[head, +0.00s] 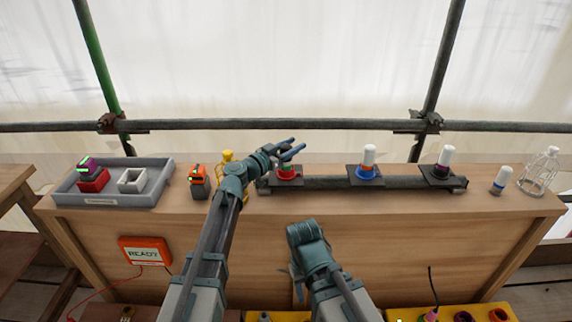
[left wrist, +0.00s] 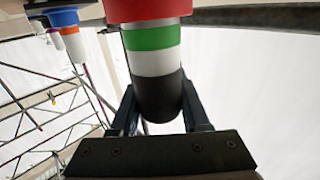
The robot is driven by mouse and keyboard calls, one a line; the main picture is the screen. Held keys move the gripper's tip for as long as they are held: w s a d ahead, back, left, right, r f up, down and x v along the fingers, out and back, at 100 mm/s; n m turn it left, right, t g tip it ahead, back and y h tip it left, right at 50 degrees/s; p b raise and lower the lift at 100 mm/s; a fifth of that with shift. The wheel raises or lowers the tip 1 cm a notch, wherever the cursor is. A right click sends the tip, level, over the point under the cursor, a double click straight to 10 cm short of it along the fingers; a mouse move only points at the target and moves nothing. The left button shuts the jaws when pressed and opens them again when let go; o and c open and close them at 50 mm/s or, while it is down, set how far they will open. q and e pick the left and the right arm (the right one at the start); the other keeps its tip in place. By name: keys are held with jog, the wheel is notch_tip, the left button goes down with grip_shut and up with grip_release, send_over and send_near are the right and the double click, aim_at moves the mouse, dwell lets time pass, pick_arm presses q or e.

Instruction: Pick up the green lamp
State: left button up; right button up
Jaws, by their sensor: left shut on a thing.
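The green lamp (left wrist: 150,38) shows in the left wrist view as a cylinder with a green band, a white band and a dark end, sitting against a red collar (left wrist: 148,8). My left gripper (left wrist: 160,112) has its fingers on both sides of the dark end and is shut on it. In the head view my left gripper (head: 290,149) is above the left end of the dark rail, just over the red collar (head: 286,173); it hides most of the lamp there. My right arm is at the front of the bench; its fingertips cannot be made out.
Two white-topped lamps (head: 368,156) (head: 444,156) stand on black plates on the rail (head: 325,183). A grey tray (head: 155,169) and an orange item (head: 198,180) are at the left.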

pick_arm(q)
grip_shut()
jog(key=shift+r, duration=0.1)
notch_tip(320, 180, up, 4)
jog(key=p, duration=0.4)
jog(key=s+p, duration=0.1)
jog(key=s, duration=1.5)
jog(key=shift+a+r, duration=0.35)
jog(key=shift+r, duration=0.05)
